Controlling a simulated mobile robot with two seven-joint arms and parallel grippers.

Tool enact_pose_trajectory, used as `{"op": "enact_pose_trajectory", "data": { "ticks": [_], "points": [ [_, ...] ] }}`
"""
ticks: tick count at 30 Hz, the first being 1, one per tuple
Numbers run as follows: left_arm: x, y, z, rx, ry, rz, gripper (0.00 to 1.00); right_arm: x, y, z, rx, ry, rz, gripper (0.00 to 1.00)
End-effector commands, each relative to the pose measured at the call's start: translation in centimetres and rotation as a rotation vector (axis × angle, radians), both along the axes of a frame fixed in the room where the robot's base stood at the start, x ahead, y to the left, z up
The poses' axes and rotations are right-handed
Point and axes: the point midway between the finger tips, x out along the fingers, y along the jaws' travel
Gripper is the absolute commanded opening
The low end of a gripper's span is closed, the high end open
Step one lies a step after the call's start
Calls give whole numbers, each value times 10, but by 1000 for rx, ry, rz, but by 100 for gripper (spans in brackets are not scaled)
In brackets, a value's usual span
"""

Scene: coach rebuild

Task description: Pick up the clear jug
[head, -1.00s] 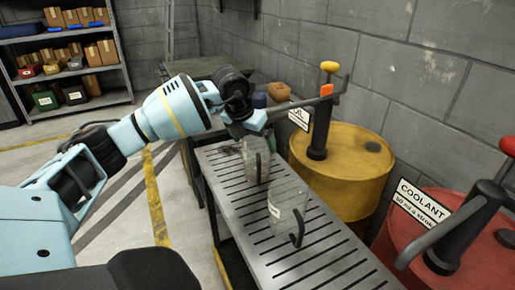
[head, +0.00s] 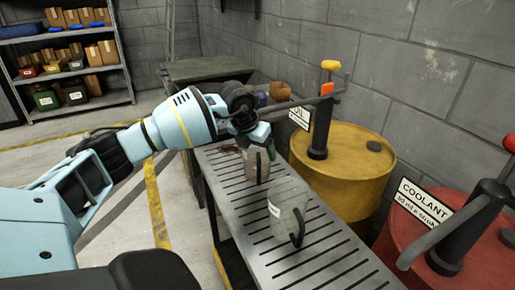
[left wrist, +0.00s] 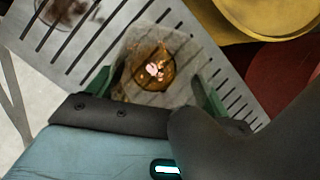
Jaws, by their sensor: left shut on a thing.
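My left gripper (head: 256,138) reaches down over the farther of two see-through grey jugs. It is shut on this jug (head: 256,166), which stands upright on the slotted metal bench. In the left wrist view the same jug (left wrist: 145,48) lies between my green fingertips (left wrist: 152,94), with shiny amber-brown contents visible inside. The second see-through jug (head: 288,205), with a white label and a dark handle, stands nearer on the bench and apart from the gripper. My right gripper is not in view.
The slotted bench (head: 300,262) runs along a yellow drum (head: 345,165) and a red coolant drum (head: 440,262), both with pumps on top. Pump spouts reach over near the bench. A dark stain (left wrist: 55,12) marks the bench. Shelves (head: 70,60) stand far left.

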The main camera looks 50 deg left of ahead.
Motion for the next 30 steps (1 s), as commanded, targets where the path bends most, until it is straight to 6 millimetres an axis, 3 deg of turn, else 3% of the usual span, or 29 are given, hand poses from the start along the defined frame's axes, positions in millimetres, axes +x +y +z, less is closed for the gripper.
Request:
{"op": "enact_pose_trajectory", "data": {
  "ticks": [17,30],
  "points": [
    [0,0,5,0,-3,1,47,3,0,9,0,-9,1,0],
    [-45,-6,3,3,0,0,47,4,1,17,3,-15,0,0]
  ]
}}
